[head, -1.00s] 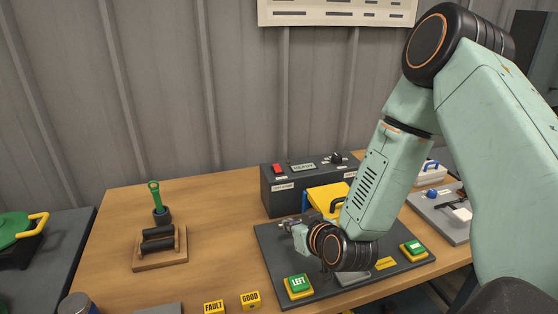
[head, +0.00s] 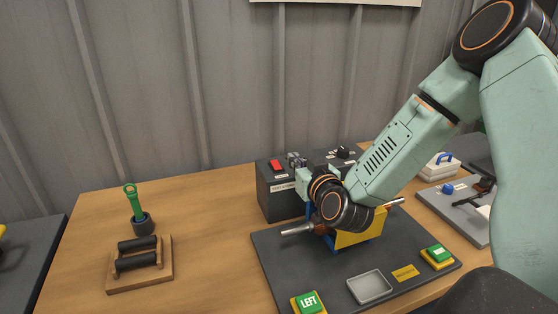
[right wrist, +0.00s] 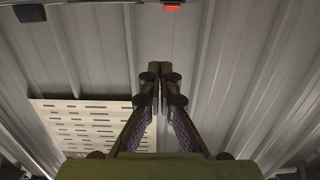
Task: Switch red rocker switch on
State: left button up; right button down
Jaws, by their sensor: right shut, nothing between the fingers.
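The red rocker switch (head: 277,166) is on the top of a dark grey control box (head: 276,205), towards its left end. It also shows at the top edge of the right wrist view (right wrist: 172,7). My right gripper (head: 294,160) is at the box top, just right of the switch in the head view, with a small visible gap. In the right wrist view its fingers (right wrist: 154,76) are together and empty. The switch's on or off position is too small to tell. My gripper and wrist hide the middle of the box top. My left gripper is out of view.
A dark knob (head: 342,152) is on the box's right part. In front stand a yellow and blue stand (head: 355,240) with a metal shaft, a grey tray (head: 369,286) and green buttons (head: 308,302) (head: 437,254). A wooden cradle (head: 140,278) stands left, with bare table between.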

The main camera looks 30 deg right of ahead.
jog(key=b, duration=0.2)
send_over(280, 165)
jog(key=s, duration=0.2)
jog(key=shift+w+a+f, duration=0.1)
jog(key=shift+w+a, duration=0.1)
jog(key=shift+a, duration=0.1)
jog(key=f, duration=0.1)
jog(key=w+f, duration=0.1)
jog(key=d+f, duration=0.1)
jog(key=shift+w+f, duration=0.2)
jog(key=shift+w, duration=0.1)
jog(key=shift+f, duration=0.35)
jog(key=shift+a+f, duration=0.1)
jog(key=shift+a, duration=0.05)
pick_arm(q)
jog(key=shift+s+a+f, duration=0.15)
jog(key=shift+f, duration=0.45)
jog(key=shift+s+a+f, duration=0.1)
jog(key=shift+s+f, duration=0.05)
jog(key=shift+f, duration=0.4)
pick_arm(e)
jog(key=shift+a, duration=0.1)
